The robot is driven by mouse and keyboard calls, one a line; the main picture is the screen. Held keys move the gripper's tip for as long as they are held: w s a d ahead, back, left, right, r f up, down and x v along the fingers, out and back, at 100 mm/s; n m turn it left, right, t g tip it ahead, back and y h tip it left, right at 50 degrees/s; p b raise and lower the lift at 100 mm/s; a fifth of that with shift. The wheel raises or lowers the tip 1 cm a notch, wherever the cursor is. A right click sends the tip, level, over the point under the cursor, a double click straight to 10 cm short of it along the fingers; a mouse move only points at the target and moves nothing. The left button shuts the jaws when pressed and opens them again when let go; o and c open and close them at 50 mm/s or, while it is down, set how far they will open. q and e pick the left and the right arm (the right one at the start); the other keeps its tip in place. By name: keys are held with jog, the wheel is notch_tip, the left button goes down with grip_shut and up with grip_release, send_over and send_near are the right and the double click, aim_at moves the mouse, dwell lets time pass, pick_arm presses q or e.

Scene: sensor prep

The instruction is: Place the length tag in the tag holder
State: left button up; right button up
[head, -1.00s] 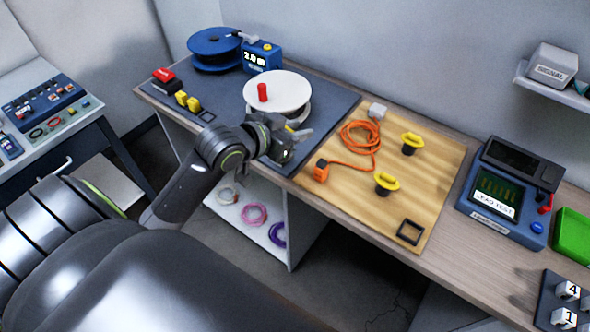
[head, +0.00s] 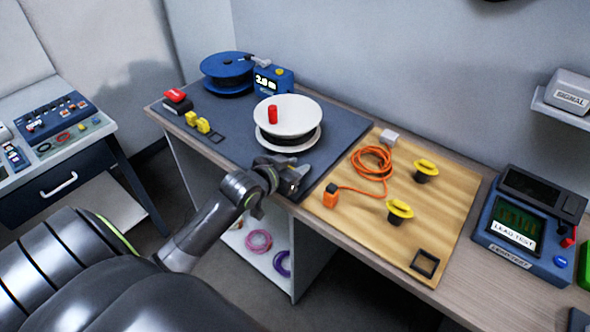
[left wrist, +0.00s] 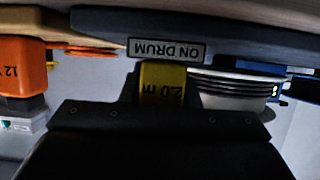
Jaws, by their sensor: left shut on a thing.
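A yellow length tag reading 2.0 m (left wrist: 163,78) is held in my left gripper (left wrist: 163,100), upside down in the left wrist view. In the head view my left gripper (head: 294,177) is at the front edge of the dark mat (head: 235,157), in front of the white drum (head: 288,119); the tag cannot be made out there. A black square frame, which looks like the tag holder (head: 425,264), lies empty at the wooden board's front right corner, well right of the gripper. My right gripper is not in view.
Two yellow tags (head: 197,122) sit beside a dark empty square (head: 216,137) on the mat. The wooden board (head: 375,237) carries an orange cable (head: 371,165) with an orange plug (head: 331,196) and two yellow-topped posts (head: 400,210). A lead tester (head: 520,228) stands farther right.

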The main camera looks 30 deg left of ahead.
pick_arm(q)
jog(key=shift+f, duration=0.55)
jog(key=o, duration=0.9)
jog(key=shift+f, duration=0.1)
jog(key=shift+o, duration=0.2)
jog(key=shift+r, duration=0.2)
jog(key=v, duration=1.2)
jog(key=shift+f, duration=0.15)
